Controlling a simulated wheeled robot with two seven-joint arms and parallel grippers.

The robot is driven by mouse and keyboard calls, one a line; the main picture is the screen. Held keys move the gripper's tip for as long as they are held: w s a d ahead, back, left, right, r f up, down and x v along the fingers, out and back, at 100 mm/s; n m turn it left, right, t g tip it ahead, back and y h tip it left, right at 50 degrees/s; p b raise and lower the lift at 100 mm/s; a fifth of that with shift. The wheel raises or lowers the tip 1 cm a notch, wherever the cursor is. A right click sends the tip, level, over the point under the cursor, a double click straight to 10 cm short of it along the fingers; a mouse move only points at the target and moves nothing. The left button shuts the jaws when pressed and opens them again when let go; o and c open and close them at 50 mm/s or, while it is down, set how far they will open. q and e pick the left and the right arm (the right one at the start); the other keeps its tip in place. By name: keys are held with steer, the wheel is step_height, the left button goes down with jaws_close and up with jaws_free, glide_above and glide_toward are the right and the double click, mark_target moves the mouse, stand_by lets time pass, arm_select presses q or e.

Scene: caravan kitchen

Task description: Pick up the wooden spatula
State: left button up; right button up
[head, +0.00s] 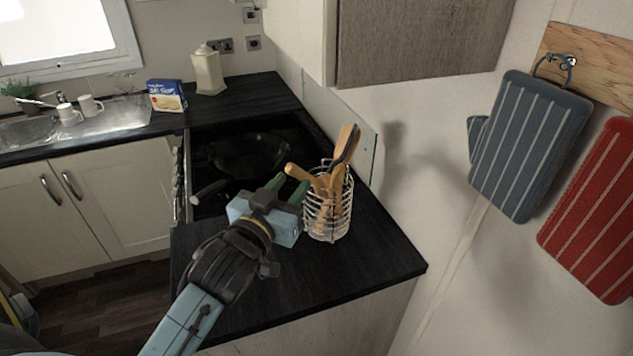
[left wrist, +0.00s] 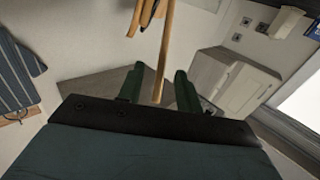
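Several wooden utensils stand in a wire holder (head: 328,234) on the black counter; I cannot tell for sure which is the wooden spatula. One wooden utensil (head: 297,173) leans left out of the holder, towards my left gripper (head: 288,187). The gripper is at the holder's left side, its green fingers apart. In the left wrist view, a wooden handle (left wrist: 163,60) reaches down between the two open fingers of the left gripper (left wrist: 159,88), with gaps on both sides. The utensils' lower parts are partly hidden by the wire. My right gripper is not in view.
A dark pan (head: 250,153) sits on the hob behind the gripper. A glass panel (head: 362,135) and the wall stand close behind the holder. The counter (head: 375,255) in front and right of the holder is clear. Oven mitts (head: 527,145) hang at right.

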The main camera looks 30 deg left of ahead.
mark_target(302, 170)
arm_select(q)
steer(key=shift+w+a+f+p, duration=0.1)
steer(key=shift+w+a+p, duration=0.1)
steer(key=shift+w, duration=0.8)
steer(key=shift+w+a+r+p, duration=0.1)
steer(key=shift+w+p, duration=0.15)
steer(key=shift+w, duration=0.75)
steer(key=shift+w+a+f+p, duration=0.1)
steer(key=shift+w+p, duration=0.1)
steer(key=shift+w, duration=0.8)
steer(key=shift+c, duration=0.2)
jaws_close()
